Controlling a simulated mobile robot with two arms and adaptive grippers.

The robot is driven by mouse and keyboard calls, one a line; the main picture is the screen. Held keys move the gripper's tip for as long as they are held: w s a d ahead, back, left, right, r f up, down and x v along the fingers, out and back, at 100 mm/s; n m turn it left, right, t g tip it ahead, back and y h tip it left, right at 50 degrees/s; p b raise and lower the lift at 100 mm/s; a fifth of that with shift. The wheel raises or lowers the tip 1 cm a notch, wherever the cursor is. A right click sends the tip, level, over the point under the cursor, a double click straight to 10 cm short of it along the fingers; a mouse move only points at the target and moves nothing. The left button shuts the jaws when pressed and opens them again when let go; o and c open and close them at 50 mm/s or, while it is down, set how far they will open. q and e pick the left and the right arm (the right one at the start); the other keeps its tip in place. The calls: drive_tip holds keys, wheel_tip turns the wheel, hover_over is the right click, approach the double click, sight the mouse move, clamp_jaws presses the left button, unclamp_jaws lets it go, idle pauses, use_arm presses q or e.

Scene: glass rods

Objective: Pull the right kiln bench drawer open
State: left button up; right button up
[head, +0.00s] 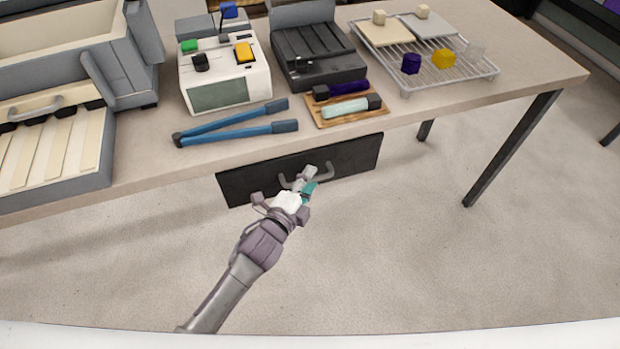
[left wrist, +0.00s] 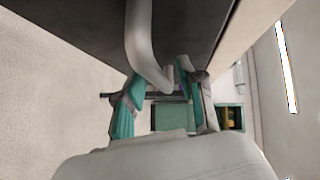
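The black drawer front (head: 245,184) hangs under the edge of the kiln bench and looks closed. Its grey curved handle (head: 325,172) is partly hidden behind my left gripper (head: 304,184). In the left wrist view the handle (left wrist: 144,40) reaches down between the two teal-padded fingers of my left gripper (left wrist: 162,95). The fingers stand apart, one on either side of the handle, with gaps showing; I see no firm grip. My right gripper is in neither view.
The bench top (head: 420,115) holds blue-handled tongs (head: 235,130), a white device (head: 225,85), a black machine (head: 315,55), a wooden board (head: 345,110) and a wire rack (head: 450,70). A kiln (head: 60,150) stands at the left. The floor (head: 450,260) before the drawer is clear.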

use_arm(q)
drive_tip(key=shift+w+d, duration=0.2)
drive_tip(key=shift+w, duration=0.1)
clamp_jaws()
